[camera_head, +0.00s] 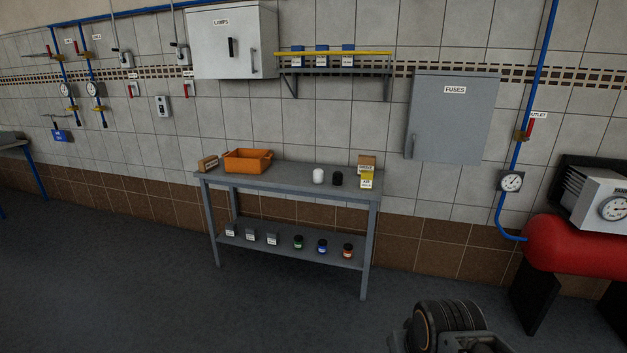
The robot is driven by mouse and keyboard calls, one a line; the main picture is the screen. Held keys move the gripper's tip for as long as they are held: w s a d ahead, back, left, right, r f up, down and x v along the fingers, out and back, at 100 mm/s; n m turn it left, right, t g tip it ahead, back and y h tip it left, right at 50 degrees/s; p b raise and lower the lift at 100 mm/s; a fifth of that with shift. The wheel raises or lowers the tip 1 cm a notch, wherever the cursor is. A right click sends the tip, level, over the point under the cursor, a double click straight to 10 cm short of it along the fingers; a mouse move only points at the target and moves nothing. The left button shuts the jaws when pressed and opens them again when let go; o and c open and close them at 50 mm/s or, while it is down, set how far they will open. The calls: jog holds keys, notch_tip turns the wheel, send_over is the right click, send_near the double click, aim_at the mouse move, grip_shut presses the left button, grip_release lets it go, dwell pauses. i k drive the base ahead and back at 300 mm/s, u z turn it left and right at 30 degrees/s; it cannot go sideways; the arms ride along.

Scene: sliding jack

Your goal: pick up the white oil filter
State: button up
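The white oil filter (318,176) stands upright on the top of a grey metal table (285,180), right of the middle. A black filter of similar shape (337,179) stands close to its right. A dark, ribbed part of my own body (448,326) shows at the bottom edge, right of centre, well apart from the table. I cannot make out gripper fingers in this view.
Several jars and small boxes sit on the lower shelf. A red tank (570,250) is at right. The floor in front is clear.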

aim_at(319, 174)
jog(key=u, duration=0.2)
jog(key=i, duration=2.45)
jog(key=u, duration=0.2)
jog(key=i, duration=1)
jog(key=u, duration=0.05)
